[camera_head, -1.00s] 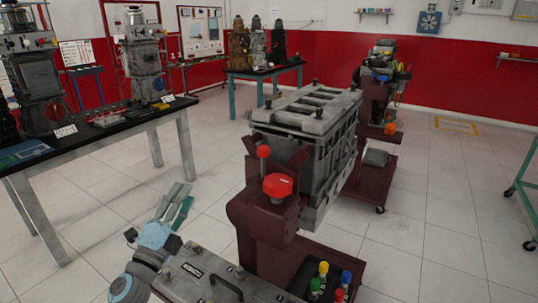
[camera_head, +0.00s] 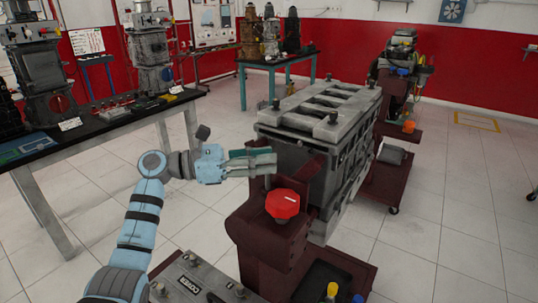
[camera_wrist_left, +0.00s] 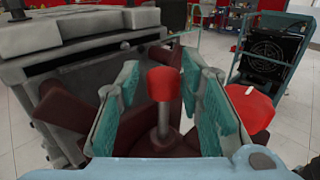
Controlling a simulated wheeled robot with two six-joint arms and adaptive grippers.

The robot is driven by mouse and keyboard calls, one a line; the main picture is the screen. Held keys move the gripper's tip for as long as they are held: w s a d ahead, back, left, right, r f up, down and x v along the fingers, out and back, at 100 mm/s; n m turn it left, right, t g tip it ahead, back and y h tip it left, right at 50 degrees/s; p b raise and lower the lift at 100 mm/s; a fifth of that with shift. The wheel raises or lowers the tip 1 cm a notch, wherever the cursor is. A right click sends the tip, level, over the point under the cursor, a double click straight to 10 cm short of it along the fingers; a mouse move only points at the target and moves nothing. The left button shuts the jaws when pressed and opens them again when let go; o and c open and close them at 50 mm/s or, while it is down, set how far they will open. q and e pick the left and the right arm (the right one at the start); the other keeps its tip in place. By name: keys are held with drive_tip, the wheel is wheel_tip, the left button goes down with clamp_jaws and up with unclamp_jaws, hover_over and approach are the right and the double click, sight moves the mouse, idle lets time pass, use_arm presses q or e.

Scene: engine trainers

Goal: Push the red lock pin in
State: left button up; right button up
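The red lock pin (camera_wrist_left: 164,84) stands upright on the dark red engine stand, its red head on a thin grey stem. In the left wrist view it is between the two teal-padded fingers of my left gripper (camera_head: 264,162), which are apart, with gaps beside the head. In the head view the fingers hide the pin's head, and only its stem (camera_head: 267,183) shows below them. My right gripper is not in view.
A large red knob (camera_head: 283,206) sits on the stand beside the pin, and it also shows in the left wrist view (camera_wrist_left: 249,107). The grey engine block (camera_head: 315,130) is just behind. A black workbench (camera_head: 110,124) stands at the left, with open floor between.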

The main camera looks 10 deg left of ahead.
use_arm(q)
drive_tip(key=shift+w+d, duration=0.15)
drive_tip(key=shift+d, duration=0.3)
drive_tip(key=shift+d+r, duration=0.15)
drive_tip(key=shift+d, duration=0.15)
clamp_jaws()
drive_tip(key=shift+f, duration=0.2)
